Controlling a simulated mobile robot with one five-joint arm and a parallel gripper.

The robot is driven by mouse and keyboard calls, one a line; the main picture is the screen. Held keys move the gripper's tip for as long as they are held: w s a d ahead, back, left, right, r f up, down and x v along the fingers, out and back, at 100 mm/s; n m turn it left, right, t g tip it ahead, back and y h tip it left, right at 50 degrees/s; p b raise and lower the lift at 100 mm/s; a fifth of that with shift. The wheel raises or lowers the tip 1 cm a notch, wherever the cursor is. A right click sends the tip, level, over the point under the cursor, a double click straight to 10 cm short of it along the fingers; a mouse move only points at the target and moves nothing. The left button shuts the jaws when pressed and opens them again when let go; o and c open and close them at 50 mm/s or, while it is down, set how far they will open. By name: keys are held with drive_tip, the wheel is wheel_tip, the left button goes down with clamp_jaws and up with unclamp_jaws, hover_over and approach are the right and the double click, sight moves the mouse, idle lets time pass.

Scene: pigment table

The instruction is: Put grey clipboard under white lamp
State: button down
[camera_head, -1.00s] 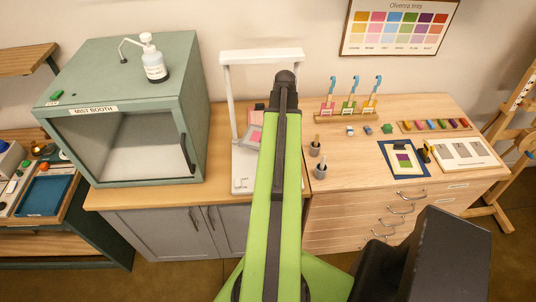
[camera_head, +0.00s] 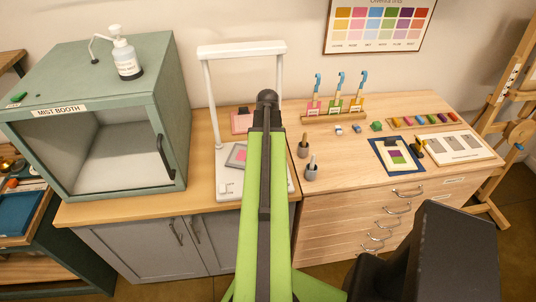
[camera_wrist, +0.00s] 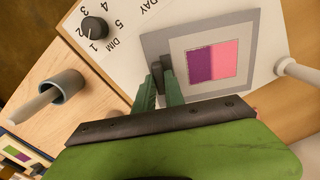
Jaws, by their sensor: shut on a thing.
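The grey clipboard (camera_wrist: 215,56) bears a purple and pink swatch card and is over the white lamp's base (camera_wrist: 135,50) in the wrist view. In the head view the clipboard (camera_head: 236,155) shows partly left of my arm, between the posts of the white lamp (camera_head: 241,48), below its top bar. My gripper (camera_wrist: 165,78) is shut on the clipboard's edge, at its dark clip. Whether the clipboard touches the base cannot be told. In the head view my arm hides the gripper and part of the lamp base.
A pink-faced board (camera_head: 242,121) lies behind the lamp base. Two grey pots (camera_head: 311,173) stand to its right. The green mist booth (camera_head: 165,100) stands close on the left. A dim knob (camera_wrist: 94,29) sits on the lamp base. A lamp post (camera_wrist: 298,72) rises right of the clipboard in the wrist view.

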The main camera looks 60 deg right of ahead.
drive_tip(key=c, duration=1.4)
unclamp_jaws()
drive_tip(key=shift+f, duration=0.1)
wheel_tip(320, 180, up, 12)
drive_tip(key=p, duration=1.2)
drive_tip(key=shift+r, duration=0.2)
drive_tip(key=shift+s, duration=0.1)
